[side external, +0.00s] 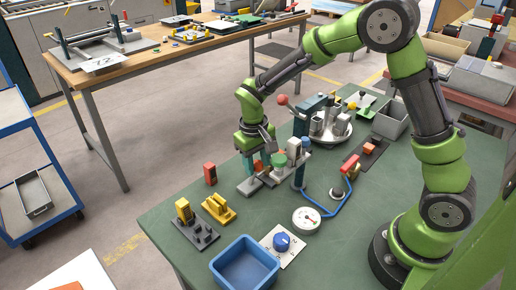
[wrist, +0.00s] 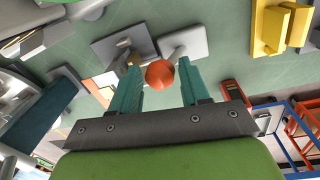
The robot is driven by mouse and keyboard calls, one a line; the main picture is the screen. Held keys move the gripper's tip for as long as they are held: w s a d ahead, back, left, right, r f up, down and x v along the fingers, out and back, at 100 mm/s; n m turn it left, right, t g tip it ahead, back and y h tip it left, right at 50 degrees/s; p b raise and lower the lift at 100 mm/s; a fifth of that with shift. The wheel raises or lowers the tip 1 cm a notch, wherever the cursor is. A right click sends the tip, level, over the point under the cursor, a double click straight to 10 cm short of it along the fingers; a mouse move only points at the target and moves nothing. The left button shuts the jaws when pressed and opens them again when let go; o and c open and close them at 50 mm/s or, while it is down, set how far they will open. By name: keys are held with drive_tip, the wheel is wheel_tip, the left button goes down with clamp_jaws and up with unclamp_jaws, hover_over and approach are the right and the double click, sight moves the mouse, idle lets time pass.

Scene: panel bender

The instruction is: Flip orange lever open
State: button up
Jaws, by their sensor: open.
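An orange ball knob (wrist: 159,74) shows in the wrist view, between the two teal fingers of my open gripper (wrist: 163,85). A gap shows on both sides of the knob; I cannot tell its depth relative to the fingertips. Grey plates (wrist: 187,41) of a small fixture lie behind it. In the side view my gripper (side external: 260,160) points down over this grey fixture (side external: 249,187), and a small orange patch (side external: 258,166) shows between the fingers. The rest of the lever and its hinge are mostly hidden there.
A red block (side external: 210,174), yellow parts (side external: 219,208) and a blue bin (side external: 244,266) lie left and in front.

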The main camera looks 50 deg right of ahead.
clamp_jaws()
drive_tip(key=shift+a+r+h, duration=0.25)
drive_tip(key=shift+a+h, duration=0.75)
drive_tip(key=shift+h, duration=0.4)
drive_tip(key=a+h, duration=0.1)
drive_tip(key=h, duration=0.1)
drive_tip(key=shift+a+h, duration=0.3)
drive_tip(key=shift+a, duration=0.1)
drive_tip(key=shift+a+f+h, duration=0.25)
drive_tip(key=shift+a+h, duration=0.5)
drive_tip(key=shift+h, duration=0.55)
drive_tip(key=shift+a+f+h, duration=0.2)
drive_tip(key=shift+a+h, duration=0.55)
drive_tip(key=shift+h, duration=0.55)
